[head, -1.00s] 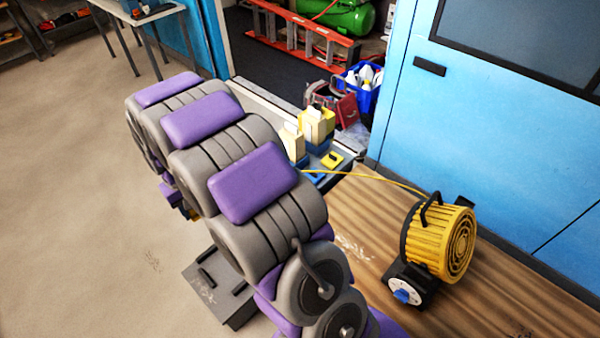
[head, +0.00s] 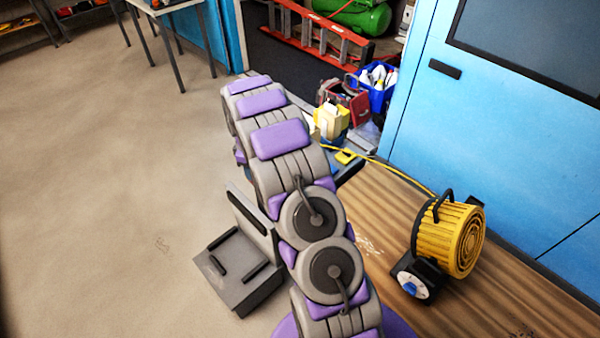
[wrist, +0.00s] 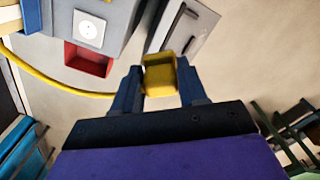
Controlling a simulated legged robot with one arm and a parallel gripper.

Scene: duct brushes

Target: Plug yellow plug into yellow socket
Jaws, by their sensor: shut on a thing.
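In the wrist view my gripper (wrist: 158,88) has its two blue fingers closed on a yellow block-shaped plug (wrist: 160,74). The plug is held off the floor, apart from the grey boxes beyond it. A yellow cable (wrist: 62,88) curves in from the left towards the gripper; where it joins the plug is not clear. In the head view my arm hides the gripper and the plug. A small yellow piece with a dark middle (head: 346,156) shows just beyond my arm; I cannot tell whether it is the yellow socket.
A yellow drum-shaped machine (head: 450,238) stands on the brown-striped floor at right, with a yellow cable running left. A grey box with a red recess (wrist: 88,58) is upper left in the wrist view. Blue wall panels (head: 500,150) bound the right; open floor lies left.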

